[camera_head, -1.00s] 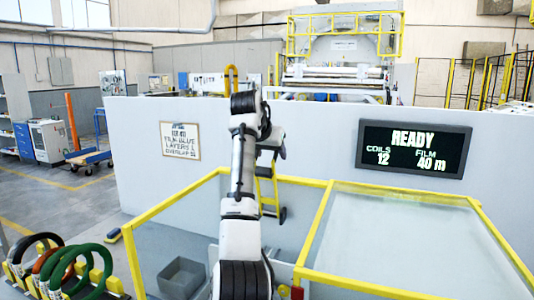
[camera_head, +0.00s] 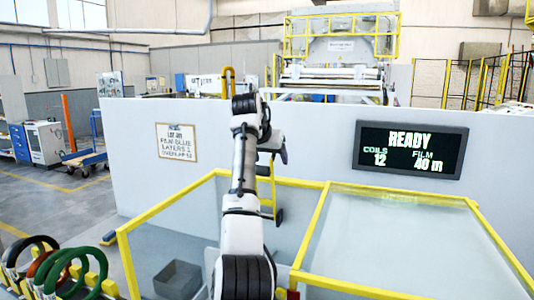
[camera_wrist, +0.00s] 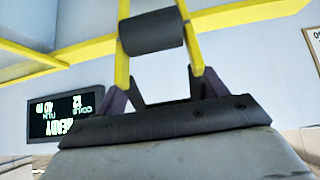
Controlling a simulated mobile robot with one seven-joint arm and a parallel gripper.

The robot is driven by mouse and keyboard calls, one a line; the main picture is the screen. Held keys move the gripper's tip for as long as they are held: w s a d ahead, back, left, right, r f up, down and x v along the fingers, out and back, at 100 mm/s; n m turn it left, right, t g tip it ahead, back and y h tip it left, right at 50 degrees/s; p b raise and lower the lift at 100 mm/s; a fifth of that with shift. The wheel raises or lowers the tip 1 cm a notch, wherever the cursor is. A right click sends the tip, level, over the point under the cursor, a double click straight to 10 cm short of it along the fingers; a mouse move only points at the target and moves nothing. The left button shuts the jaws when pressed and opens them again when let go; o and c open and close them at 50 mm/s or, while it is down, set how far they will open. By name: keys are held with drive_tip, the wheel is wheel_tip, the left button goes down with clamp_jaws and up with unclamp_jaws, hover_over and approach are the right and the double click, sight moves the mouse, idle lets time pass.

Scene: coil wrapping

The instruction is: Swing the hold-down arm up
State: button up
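The hold-down arm appears to be the yellow two-barred piece with a dark grey roller (camera_wrist: 151,32) between its bars in the wrist view. In the head view, yellow bars (camera_head: 266,190) show just right of my arm, with a dark end low down. My gripper (camera_wrist: 165,92) points at the yellow piece, its dark fingers apart. The roller lies beyond the fingertips, and nothing is clearly clamped between them. In the head view my gripper (camera_head: 281,152) is small and partly hidden by my wrist, so contact with the bars cannot be told.
A yellow-framed clear guard (camera_head: 400,240) stands right of my arm. A grey bin (camera_head: 178,280) sits low at the left. Several coils (camera_head: 62,268) stand on a rack at lower left. A white wall carries a READY display (camera_head: 411,149) and a sign (camera_head: 177,142).

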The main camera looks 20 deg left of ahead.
drive_tip(key=b+v, duration=0.3)
drive_tip(key=v, duration=1.1)
drive_tip(key=shift+r, duration=0.15)
drive_tip(key=shift+s+a, duration=0.1)
